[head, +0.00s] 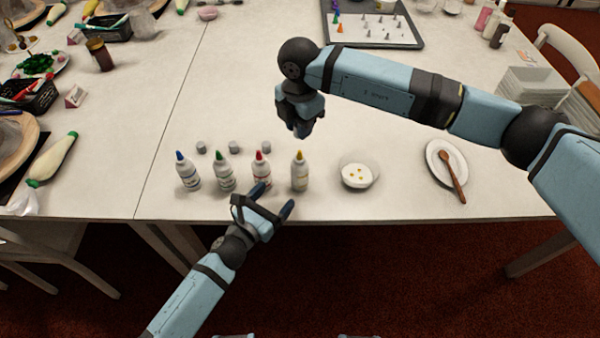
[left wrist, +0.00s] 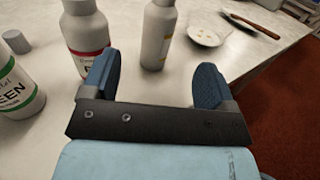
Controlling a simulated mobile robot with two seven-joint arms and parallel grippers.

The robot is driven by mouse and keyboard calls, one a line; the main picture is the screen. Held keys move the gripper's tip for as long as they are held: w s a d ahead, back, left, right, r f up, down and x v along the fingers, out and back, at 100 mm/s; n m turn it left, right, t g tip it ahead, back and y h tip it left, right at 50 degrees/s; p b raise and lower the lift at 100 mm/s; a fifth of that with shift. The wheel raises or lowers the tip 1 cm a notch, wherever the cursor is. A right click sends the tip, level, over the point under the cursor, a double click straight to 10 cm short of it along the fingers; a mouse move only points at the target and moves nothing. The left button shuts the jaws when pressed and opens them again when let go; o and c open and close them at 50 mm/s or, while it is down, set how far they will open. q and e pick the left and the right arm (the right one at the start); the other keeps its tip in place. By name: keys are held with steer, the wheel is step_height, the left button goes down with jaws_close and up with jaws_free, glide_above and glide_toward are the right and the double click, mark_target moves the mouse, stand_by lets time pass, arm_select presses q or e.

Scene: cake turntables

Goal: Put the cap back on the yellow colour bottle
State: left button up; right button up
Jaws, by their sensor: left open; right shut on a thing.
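The yellow colour bottle (head: 299,175) stands upright near the table's front edge, its yellow tip bare. In the left wrist view the bottle (left wrist: 158,38) stands just beyond the gap between my left fingers. My left gripper (head: 275,197) is open and empty, in front of the red and yellow bottles; its fingers (left wrist: 154,78) do not touch the yellow bottle. My right gripper (head: 302,130) points down behind and above the yellow bottle. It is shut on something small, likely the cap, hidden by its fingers. Several bottles have bare tips, and three grey caps (head: 233,147) lie behind them.
The red bottle (head: 261,176), green bottle (head: 224,178) and blue bottle (head: 188,176) stand left of the yellow one. A white bowl (head: 373,183) with yellow drops is on its right, then a plate (head: 434,155) with a wooden spoon. A nozzle tray (head: 372,44) lies at the back.

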mark_target(295, 173)
arm_select(q)
steer(key=x, duration=1.1)
steer(key=shift+w+d, duration=0.2)
steer(key=shift+w, duration=0.05)
steer(key=c, duration=1.4)
arm_select(e)
steer(key=shift+f, duration=0.1)
arm_select(q)
steer(key=shift+o, duration=0.2)
arm_select(e)
steer(key=shift+f, duration=2.45)
steer(key=shift+f, duration=0.1)
steer(key=shift+f, duration=0.8)
steer(key=shift+f, duration=0.55)
